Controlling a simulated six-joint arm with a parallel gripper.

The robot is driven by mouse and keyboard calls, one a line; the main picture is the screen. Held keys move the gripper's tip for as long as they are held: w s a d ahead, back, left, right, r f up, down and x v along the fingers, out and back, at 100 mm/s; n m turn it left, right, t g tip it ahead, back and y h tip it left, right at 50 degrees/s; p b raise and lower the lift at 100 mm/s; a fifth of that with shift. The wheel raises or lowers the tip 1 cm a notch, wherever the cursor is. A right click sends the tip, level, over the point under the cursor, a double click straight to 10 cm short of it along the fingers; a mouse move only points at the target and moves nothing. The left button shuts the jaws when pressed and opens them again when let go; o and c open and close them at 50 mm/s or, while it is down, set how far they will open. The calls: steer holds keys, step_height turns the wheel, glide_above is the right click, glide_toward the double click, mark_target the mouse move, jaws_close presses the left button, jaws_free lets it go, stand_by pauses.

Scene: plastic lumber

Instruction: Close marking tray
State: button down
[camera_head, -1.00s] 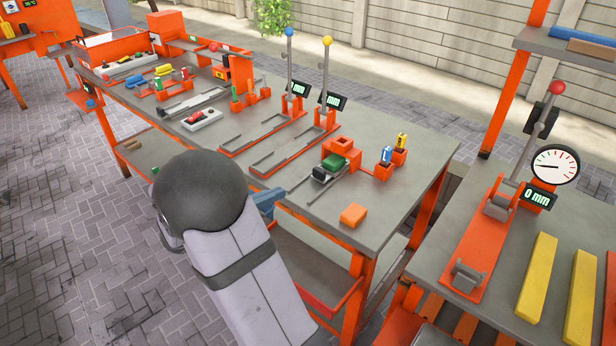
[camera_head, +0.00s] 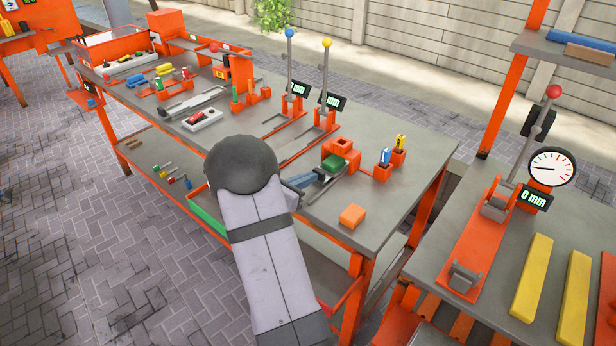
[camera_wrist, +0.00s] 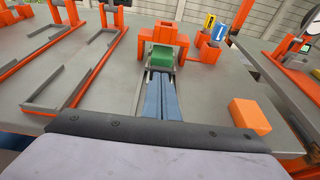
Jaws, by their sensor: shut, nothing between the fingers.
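The marking tray (camera_wrist: 161,69) sits on two narrow rails in front of an orange marking fixture (camera_wrist: 160,36). A green block (camera_wrist: 162,55) lies on the tray, at the fixture's mouth. It also shows in the head view (camera_head: 335,162). My gripper (camera_wrist: 160,76) is shut and empty. Its blue fingers lie along the rails, with the tips at the tray's near end. I cannot tell whether they touch it. In the head view my gripper (camera_head: 319,174) hides most of the tray's front.
An orange block (camera_wrist: 250,116) lies on the bench to the right of the rails. Blue and yellow pieces stand in orange holders (camera_head: 384,172) right of the fixture. Two lever stations (camera_head: 324,118) with long rails stand to the left.

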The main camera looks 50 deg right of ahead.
mark_target(318, 171)
steer(key=shift+d, duration=0.15)
steer(key=d+b, duration=0.1)
steer(key=d, duration=0.3)
steer(key=shift+d, duration=0.1)
steer(key=shift+r, duration=0.15)
stand_by(0.4)
steer(key=shift+a, duration=0.55)
steer(key=f+b+v, duration=0.1)
steer(key=v, duration=1.2)
steer(key=shift+a, duration=0.25)
